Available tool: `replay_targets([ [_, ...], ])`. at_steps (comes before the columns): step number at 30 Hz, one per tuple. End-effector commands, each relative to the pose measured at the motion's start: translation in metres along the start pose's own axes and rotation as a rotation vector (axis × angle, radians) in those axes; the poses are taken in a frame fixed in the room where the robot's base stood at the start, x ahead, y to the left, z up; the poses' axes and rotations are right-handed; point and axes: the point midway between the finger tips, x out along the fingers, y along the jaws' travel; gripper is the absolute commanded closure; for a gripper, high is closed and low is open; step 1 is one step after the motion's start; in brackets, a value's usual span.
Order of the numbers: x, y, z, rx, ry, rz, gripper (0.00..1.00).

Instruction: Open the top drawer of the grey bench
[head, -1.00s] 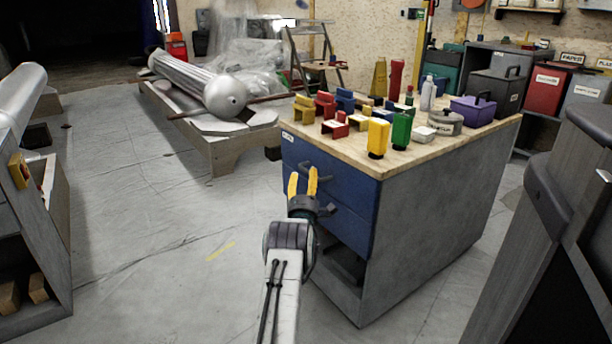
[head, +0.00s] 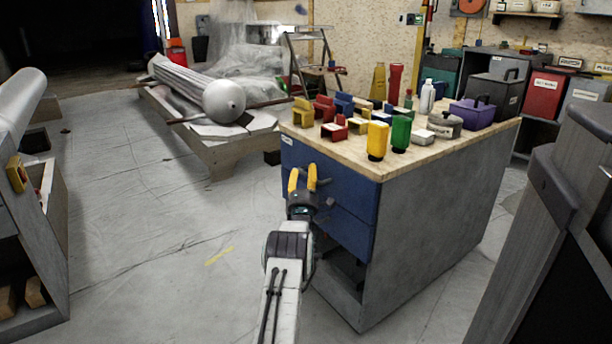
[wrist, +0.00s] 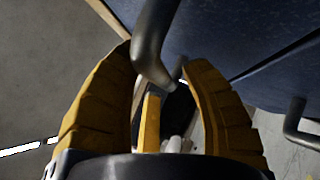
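The grey bench (head: 440,220) has a wooden top and two blue drawer fronts on its left face. The top drawer (head: 345,187) looks shut, flush above the lower drawer (head: 345,228). My gripper (head: 302,179) has yellow fingers and is at the top drawer's front. In the wrist view its fingers (wrist: 160,85) are apart, with the top drawer's dark bar handle (wrist: 155,40) reaching between them. I cannot tell whether either finger touches it. In the head view the handle is mostly hidden by the gripper. The lower drawer's handle (wrist: 298,125) is at the right of the wrist view.
Red, yellow, green and blue items crowd the bench top (head: 345,155). A grey cabinet (head: 560,230) stands close at the right. A low wooden platform (head: 215,150) is behind left, and a shelf unit (head: 40,230) at far left. The floor between is clear.

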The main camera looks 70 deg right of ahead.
Motion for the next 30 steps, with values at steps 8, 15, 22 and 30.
replay_targets([
  [8,-0.0001,0.0001,0.0,0.0,0.0,0.0,0.85],
  [15,0.0,0.0003,0.0001,0.0,0.0,0.001,1.0],
  [22,0.0002,0.0007,0.0003,0.0,-0.001,0.001,1.0],
  [30,0.0004,0.0013,0.0001,-0.001,-0.001,0.002,1.0],
])
